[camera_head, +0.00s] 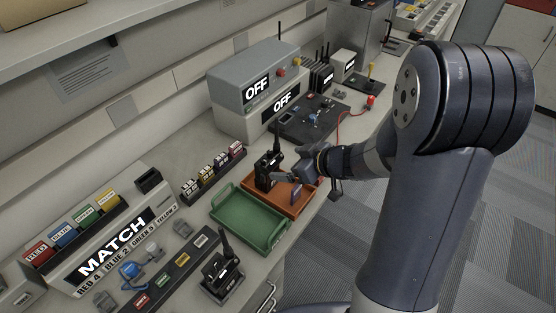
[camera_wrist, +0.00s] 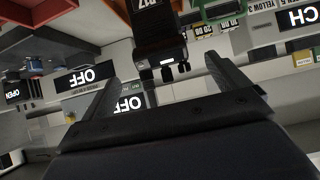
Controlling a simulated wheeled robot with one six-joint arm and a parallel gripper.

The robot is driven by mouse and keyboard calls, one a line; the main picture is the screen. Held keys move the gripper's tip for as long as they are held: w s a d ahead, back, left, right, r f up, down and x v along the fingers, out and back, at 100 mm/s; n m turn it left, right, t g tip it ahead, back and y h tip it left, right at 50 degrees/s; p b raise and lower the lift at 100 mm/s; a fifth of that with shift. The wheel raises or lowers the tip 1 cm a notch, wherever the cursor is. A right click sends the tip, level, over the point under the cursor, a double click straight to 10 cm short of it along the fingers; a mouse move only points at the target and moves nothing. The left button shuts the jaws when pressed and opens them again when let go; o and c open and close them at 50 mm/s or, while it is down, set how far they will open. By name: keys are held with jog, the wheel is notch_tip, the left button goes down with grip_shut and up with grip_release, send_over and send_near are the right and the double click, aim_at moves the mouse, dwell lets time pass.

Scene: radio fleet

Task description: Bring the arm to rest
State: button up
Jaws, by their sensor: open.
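My arm reaches in from the right. My gripper (camera_head: 288,168) is over the orange tray (camera_head: 304,205) on the bench, with its jaws open. A black handheld radio (camera_head: 267,172) with an antenna stands upright in the orange tray, close to the fingertips. In the wrist view my gripper (camera_wrist: 172,72) has its fingers spread wide, with empty space between them. The radio (camera_wrist: 155,35) shows there upside down, beyond the gap between the fingertips. I cannot tell whether a finger touches it.
An empty green tray (camera_head: 249,219) lies beside the orange one. Another radio (camera_head: 222,271) stands in a holder at the front. A MATCH panel (camera_head: 111,258) with coloured tags is at left. Grey boxes reading OFF (camera_head: 252,78) stand behind. The floor (camera_head: 345,235) on the right is clear.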

aim_at(272, 155)
jog(key=shift+v, duration=1.05)
jog(key=b+x, duration=0.1)
jog(key=x, duration=0.5)
jog(key=b+x, duration=0.1)
jog(key=x, duration=0.5)
jog(key=shift+a+f, duration=0.1)
jog(key=shift+f, duration=0.35)
notch_tip(272, 155, up, 3)
jog(key=shift+r+p, duration=0.1)
jog(key=shift+p, duration=0.55)
jog(key=shift+r, duration=0.55)
jog(key=shift+f, duration=0.15)
